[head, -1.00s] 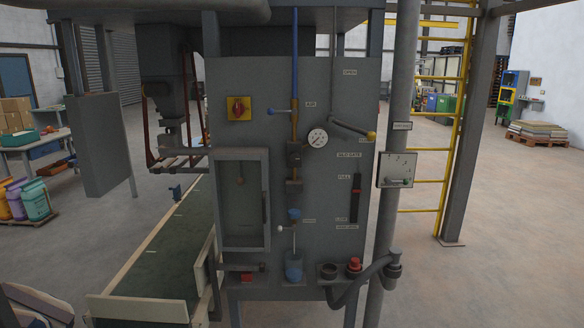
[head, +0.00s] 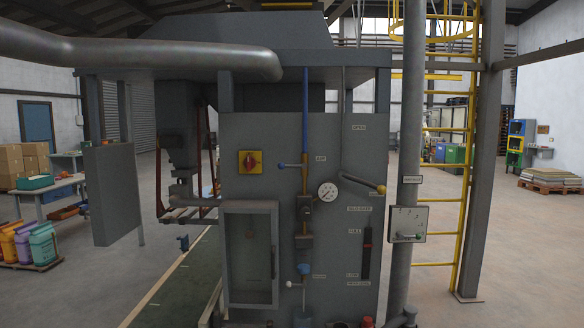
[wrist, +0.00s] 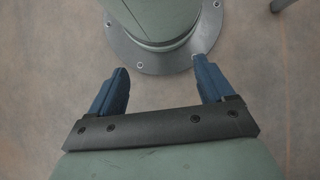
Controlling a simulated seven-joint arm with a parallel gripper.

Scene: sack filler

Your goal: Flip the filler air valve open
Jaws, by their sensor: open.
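The filler air valve is on the grey panel (head: 345,145) in the head view, on the vertical blue and brass pipe beside the AIR label. Its blue-tipped lever (head: 290,165) points left, across the line of the pipe. A round white gauge (head: 328,192) sits just right of the pipe. My gripper (wrist: 163,88) shows only in the wrist view. Its two blue fingers are apart with nothing between them, above the floor near a round grey-green bolted base. It is not in the head view, so its distance from the valve cannot be told.
A yellow-handled lever (head: 380,189) sits right of the gauge. A red and yellow switch (head: 250,162) and a framed window (head: 250,255) are left of the pipe. A vertical post (head: 405,150) with a control box (head: 408,223) stands right of the panel.

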